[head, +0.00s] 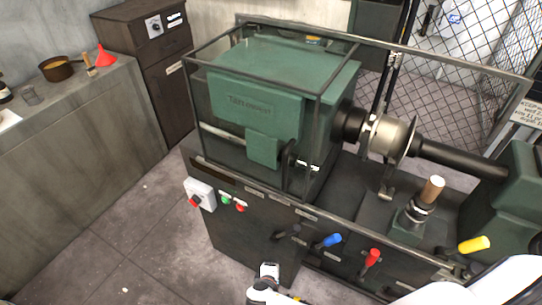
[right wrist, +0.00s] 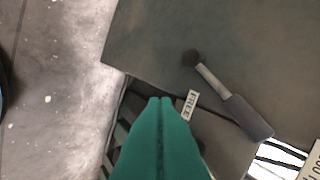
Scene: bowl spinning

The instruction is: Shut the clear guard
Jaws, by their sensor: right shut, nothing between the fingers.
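The clear guard (head: 318,95) is a dark-framed box of see-through panes at the left of the machine. It stands around the green headstock (head: 255,95). The metal bowl or disc (head: 390,135) on the spindle to its right is outside the box and uncovered. My right gripper (right wrist: 160,100) shows in the right wrist view as two teal fingers pressed together, empty. It is near a grey-handled lever (right wrist: 240,112) on the machine's front, apparently not touching it. In the head view its fingertips cannot be made out. My left gripper is not in view.
Blue (head: 328,241) and red (head: 372,257) levers stick out of the machine front, with a yellow handle (head: 474,244) farther right. A wooden-topped post (head: 432,190) stands on the bed. A mesh fence (head: 460,60) is behind. Floor at left is clear.

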